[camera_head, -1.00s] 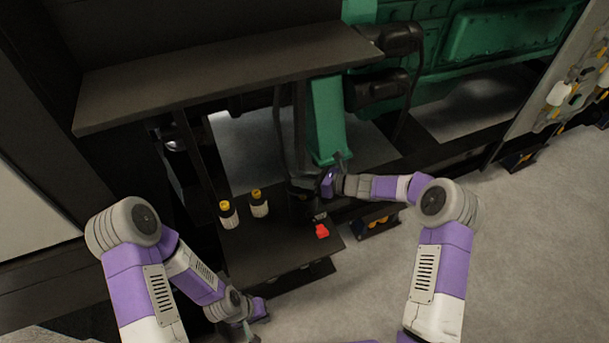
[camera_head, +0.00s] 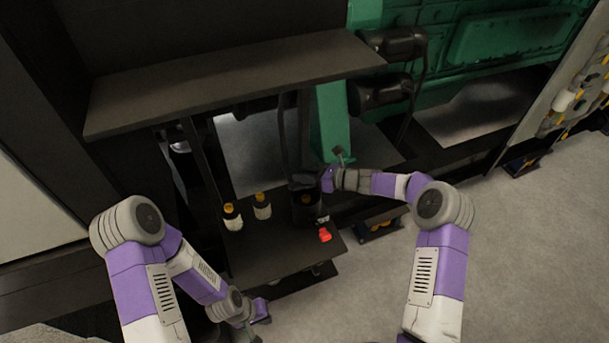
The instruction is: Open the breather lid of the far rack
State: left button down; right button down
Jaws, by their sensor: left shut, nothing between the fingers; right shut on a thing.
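The far rack (camera_head: 262,262) is a dark low shelf. A dark cylindrical breather (camera_head: 306,217) stands near its right end, with a small yellowish spot showing in its upper part. My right gripper (camera_head: 324,181) reaches in from the right at the top of the breather. It is shut on a dark piece, apparently the breather lid (camera_head: 303,182), which looks tilted up above the cylinder; the exact grip is hard to see. My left gripper (camera_head: 250,338) is low at the bottom edge, in front of the rack, shut and empty, partly cut off by the frame.
A wide dark shelf (camera_head: 235,82) overhangs behind. The green genset (camera_head: 500,45) fills the back.

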jog(key=c, duration=1)
grip_release()
jog(key=shift+w+a+r, duration=0.1)
jog(key=shift+w+r, duration=0.05)
jog(key=shift+r, duration=0.2)
jog(key=shift+o, duration=0.2)
jog(key=shift+f, duration=0.15)
jog(key=v, duration=0.7)
jog(key=shift+s+d, duration=0.2)
jog(key=shift+d, duration=0.1)
